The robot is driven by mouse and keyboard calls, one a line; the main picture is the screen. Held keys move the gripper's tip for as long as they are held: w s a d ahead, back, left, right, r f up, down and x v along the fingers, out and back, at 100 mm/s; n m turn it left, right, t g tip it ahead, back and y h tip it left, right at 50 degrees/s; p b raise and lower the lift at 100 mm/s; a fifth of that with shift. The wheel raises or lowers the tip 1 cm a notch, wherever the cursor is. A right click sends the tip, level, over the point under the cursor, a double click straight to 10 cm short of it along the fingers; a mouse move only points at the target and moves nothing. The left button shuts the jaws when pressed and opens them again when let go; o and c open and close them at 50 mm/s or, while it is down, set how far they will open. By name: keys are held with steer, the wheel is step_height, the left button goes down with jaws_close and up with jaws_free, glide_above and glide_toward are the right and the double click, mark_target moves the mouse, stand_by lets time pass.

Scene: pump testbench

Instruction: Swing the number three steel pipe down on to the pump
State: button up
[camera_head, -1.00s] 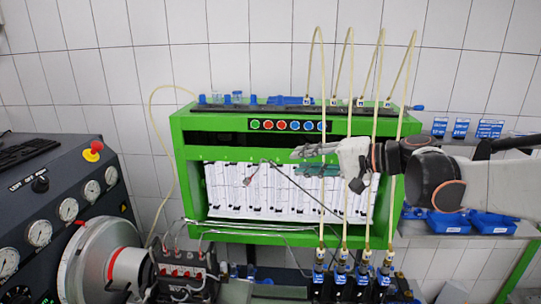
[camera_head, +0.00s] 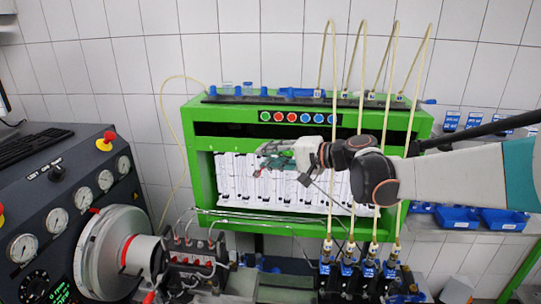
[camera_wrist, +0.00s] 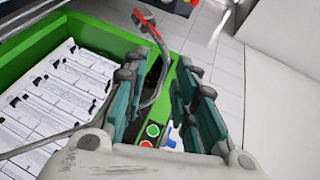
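My gripper (camera_head: 268,156) is level in front of the white rack panel of the green bench. In the wrist view its teal finger pads (camera_wrist: 163,100) are spread wide. A bent grey steel pipe (camera_wrist: 161,72) with a red end shows between the fingers there; I cannot tell whether it touches a pad. Its red end also shows small in the head view (camera_head: 257,173), just below the fingertips. No number is readable on it. The pump (camera_head: 194,266) is a dark block with red fittings at lower left, below my gripper. Other thin steel pipes (camera_head: 258,219) run from it along the bench's lower edge.
The green bench frame (camera_head: 205,160) surrounds the rack panel. Several pale hoses (camera_head: 333,130) rise in front of it, close to my arm. The round drive wheel (camera_head: 103,258) and gauge console (camera_head: 60,190) stand left. Blue bins (camera_head: 458,217) are at right.

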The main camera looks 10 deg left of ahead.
jaws_close()
steer(key=s+a+f+n+h+b, duration=0.1)
steer(key=a+f+h+b, duration=0.2)
steer(key=a+f, duration=0.8)
steer(key=a+f+n+h+b, duration=0.1)
steer(key=a+f+h+b, duration=0.3)
steer(key=a+f+b, duration=0.4)
steer(key=a+f, duration=0.4)
steer(key=f, duration=0.4)
steer(key=shift+s+f+g+h+b, duration=0.2)
steer(key=shift+s+g+h+b, duration=0.1)
steer(key=shift+s+g, duration=0.1)
steer(key=shift+f, duration=0.1)
